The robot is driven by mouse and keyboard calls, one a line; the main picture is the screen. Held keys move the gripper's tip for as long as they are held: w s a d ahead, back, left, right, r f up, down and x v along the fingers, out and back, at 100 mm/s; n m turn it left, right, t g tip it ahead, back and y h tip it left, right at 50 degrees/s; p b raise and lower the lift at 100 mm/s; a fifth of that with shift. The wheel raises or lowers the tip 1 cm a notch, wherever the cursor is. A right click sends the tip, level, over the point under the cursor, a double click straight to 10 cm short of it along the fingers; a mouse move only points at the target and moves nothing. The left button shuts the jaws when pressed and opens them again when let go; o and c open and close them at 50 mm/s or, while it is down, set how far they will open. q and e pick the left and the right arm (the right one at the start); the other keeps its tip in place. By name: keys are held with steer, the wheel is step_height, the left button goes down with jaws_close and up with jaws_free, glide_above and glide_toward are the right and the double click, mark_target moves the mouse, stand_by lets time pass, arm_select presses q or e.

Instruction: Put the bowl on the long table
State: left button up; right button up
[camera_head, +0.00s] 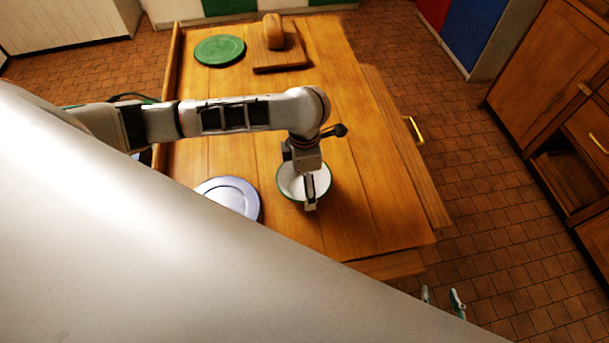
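The bowl (284,184), white inside with a green rim, is at the near part of the long wooden table (360,205). My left arm reaches in from the left over the table. Its gripper (309,200) points down at the bowl and covers part of it, with a finger at the near rim. I cannot tell whether it grips the rim, or whether the bowl rests on the wood. My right gripper (441,299) shows only its two fingertips at the bottom, past the table's near right corner. They are apart with nothing between them.
A pale blue-white plate (235,194) lies left of the bowl, partly hidden by my body. A green plate (219,50) and a cutting board (280,60) with a loaf (273,31) are at the far end. Wooden cabinets (550,75) stand at right, across open tiled floor.

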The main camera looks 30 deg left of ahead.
arm_select(q)
step_height(320, 180, up, 12)
steer(key=shift+r, duration=0.15)
stand_by(0.3)
stand_by(0.5)
